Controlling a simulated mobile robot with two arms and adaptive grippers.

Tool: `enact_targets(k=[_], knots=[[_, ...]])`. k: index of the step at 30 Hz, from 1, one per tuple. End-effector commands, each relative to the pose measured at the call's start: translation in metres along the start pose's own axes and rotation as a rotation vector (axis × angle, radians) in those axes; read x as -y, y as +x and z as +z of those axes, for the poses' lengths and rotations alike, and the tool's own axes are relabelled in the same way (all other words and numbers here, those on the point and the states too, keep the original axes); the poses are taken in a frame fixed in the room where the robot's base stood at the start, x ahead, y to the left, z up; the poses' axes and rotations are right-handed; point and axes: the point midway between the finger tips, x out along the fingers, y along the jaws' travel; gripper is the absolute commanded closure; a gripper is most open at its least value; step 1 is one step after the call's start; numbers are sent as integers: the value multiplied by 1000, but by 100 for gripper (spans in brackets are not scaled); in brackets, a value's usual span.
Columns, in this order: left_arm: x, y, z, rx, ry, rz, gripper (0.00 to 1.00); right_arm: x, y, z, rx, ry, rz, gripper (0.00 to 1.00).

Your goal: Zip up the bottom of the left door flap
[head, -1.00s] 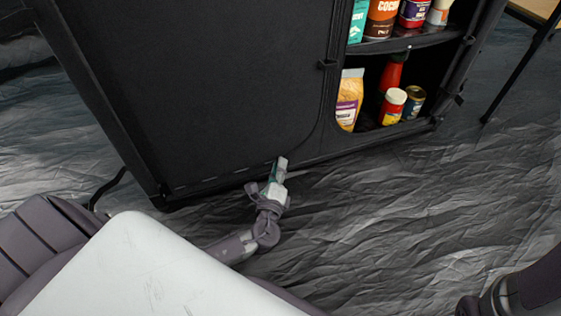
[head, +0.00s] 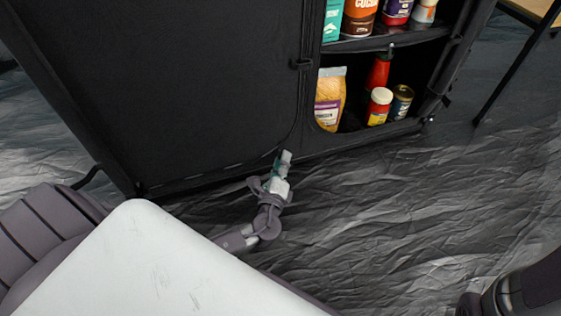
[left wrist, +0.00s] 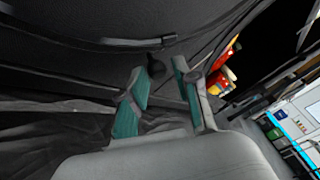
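The left door flap (head: 170,80) is a black fabric panel hanging over the left of the dark cabinet, with a rounded lower right corner. A pale broken line, apparently the zip seam (head: 195,176), runs along its bottom. My right gripper is out of view.
Right of the flap, open shelves hold a yellow bag (head: 329,98), a red bottle (head: 378,72), a jar (head: 379,106) and a can (head: 401,102). A thin table leg (head: 507,75) stands at the far right. The crinkled grey floor (head: 400,200) before the cabinet is clear.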

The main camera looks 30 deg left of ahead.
Motion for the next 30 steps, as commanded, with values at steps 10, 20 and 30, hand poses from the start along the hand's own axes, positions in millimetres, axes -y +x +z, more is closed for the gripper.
enact_targets(k=[10, 20, 30], knots=[[0, 0, 2, 4, 1, 0, 54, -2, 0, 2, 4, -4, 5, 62], [42, 0, 26, 7, -4, -6, 54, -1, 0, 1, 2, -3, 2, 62], [85, 1, 50, 5, 0, -5, 54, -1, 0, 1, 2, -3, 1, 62]])
